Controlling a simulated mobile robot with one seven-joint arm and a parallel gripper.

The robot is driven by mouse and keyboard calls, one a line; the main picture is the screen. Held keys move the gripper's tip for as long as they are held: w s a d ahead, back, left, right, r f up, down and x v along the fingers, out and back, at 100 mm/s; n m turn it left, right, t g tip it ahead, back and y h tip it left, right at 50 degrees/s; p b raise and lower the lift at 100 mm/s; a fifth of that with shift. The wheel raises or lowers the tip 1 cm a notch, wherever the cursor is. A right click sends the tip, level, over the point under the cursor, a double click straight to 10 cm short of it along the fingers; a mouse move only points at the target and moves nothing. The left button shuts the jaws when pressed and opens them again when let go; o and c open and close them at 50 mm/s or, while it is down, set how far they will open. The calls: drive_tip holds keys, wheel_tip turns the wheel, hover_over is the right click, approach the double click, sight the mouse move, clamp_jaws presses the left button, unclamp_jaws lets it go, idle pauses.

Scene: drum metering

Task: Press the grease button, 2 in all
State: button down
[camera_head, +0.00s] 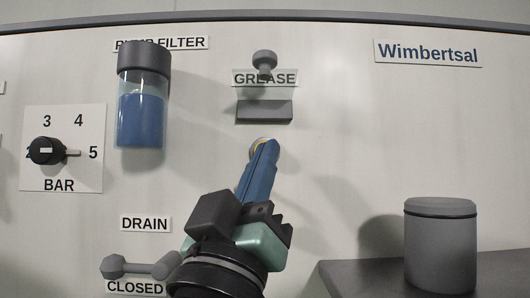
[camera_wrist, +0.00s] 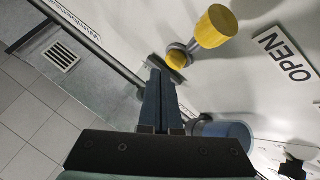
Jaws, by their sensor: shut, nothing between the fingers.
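The GREASE label (camera_head: 281,78) is on the panel, with a grey knob (camera_head: 264,60) in front of it and a dark grey hood (camera_head: 264,111) below. Under the hood, a round button with a yellow edge (camera_head: 256,142) shows, mostly hidden by my fingertips. In the wrist view a yellow round button (camera_wrist: 178,57) sits just beyond the fingertips. My gripper (camera_head: 269,148) is shut and empty, its fingers pointing at the panel at this button; it also shows in the wrist view (camera_wrist: 160,75). I cannot tell whether the tips touch the button.
A pump filter (camera_head: 141,117), a BAR dial (camera_head: 46,150) and a DRAIN lever (camera_head: 140,268) are at left. A grey canister (camera_head: 440,248) stands on a dark ledge (camera_head: 370,275) at right. In the wrist view a yellow knob (camera_wrist: 214,27) juts near an OPEN label (camera_wrist: 287,55).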

drive_tip(key=shift+s, duration=2.55)
idle(0.9)
